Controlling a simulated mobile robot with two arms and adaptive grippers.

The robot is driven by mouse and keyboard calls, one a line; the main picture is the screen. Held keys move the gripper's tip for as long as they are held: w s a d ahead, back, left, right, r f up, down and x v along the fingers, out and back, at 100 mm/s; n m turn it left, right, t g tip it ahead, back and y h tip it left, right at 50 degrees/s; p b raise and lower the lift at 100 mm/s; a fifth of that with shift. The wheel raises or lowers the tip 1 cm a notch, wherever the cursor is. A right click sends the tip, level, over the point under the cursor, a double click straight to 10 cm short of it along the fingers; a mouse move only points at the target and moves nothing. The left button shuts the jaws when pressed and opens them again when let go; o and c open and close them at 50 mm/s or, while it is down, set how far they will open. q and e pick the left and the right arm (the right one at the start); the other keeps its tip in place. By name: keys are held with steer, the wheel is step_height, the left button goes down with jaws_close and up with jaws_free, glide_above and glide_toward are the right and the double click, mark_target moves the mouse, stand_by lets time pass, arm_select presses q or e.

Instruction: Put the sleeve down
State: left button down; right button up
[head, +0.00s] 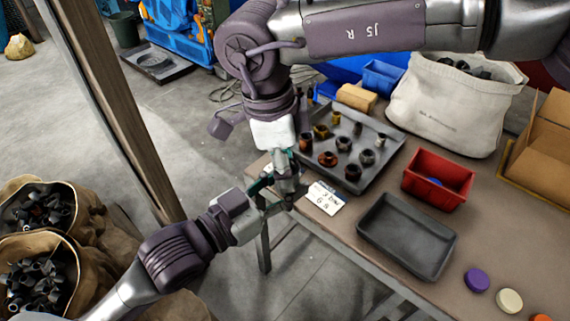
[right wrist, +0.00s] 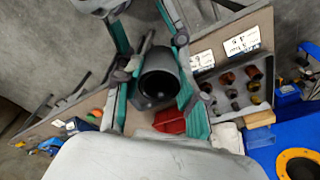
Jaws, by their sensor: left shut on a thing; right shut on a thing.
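The sleeve is a dark grey hollow cylinder (right wrist: 160,84) held between the fingers of my right gripper (right wrist: 158,80), with its open end facing the right wrist camera. In the head view the sleeve (head: 287,184) is a small grey piece, partly hidden by fingers. My right gripper (head: 287,172) comes down from above and is shut on it. My left gripper (head: 275,198) reaches in from the lower left and is also shut at the sleeve; its exact contact is partly hidden. Both grippers are at the table's left edge, above the surface.
On the table (head: 400,170), a grey tray (head: 388,150) holds several dark and brown fittings, with a white label card (head: 325,197) beside it. An empty dark tray (head: 408,235), a red bin (head: 438,180) and a canvas bag (head: 450,105) stand right. A wooden post (head: 115,95) rises left.

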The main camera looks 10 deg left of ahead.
arm_select(q)
steer(key=c, duration=0.6)
jaws_free()
steer(key=shift+r, duration=0.3)
steer(key=w+a+f+n+g+y, duration=0.1)
steer(key=w+a+f+y, duration=0.2)
steer(key=f, duration=0.8)
steer(key=w+a+f+n+g+y, duration=0.15)
steer(key=a+f, duration=0.35)
steer(key=f, duration=0.7)
steer(key=w+a+f+n+y, duration=0.2)
steer(key=a+f+y, duration=0.15)
steer(key=f, duration=0.75)
steer(key=s+a+f+n+g+y, duration=0.1)
steer(key=s+a+f+g+y, duration=0.15)
steer(key=s+f, duration=0.85)
steer(key=s+a+f+g+y, duration=0.1)
steer(key=s+a+f+g, duration=0.45)
steer(key=f, duration=0.85)
steer(key=s+d+f+g, duration=0.1)
steer(key=s+f, duration=0.3)
steer(key=s, duration=0.7)
steer(key=s+d+f+g, duration=0.1)
steer(key=s+f, duration=0.4)
steer(key=s, duration=0.7)
steer(key=shift+s, duration=0.3)
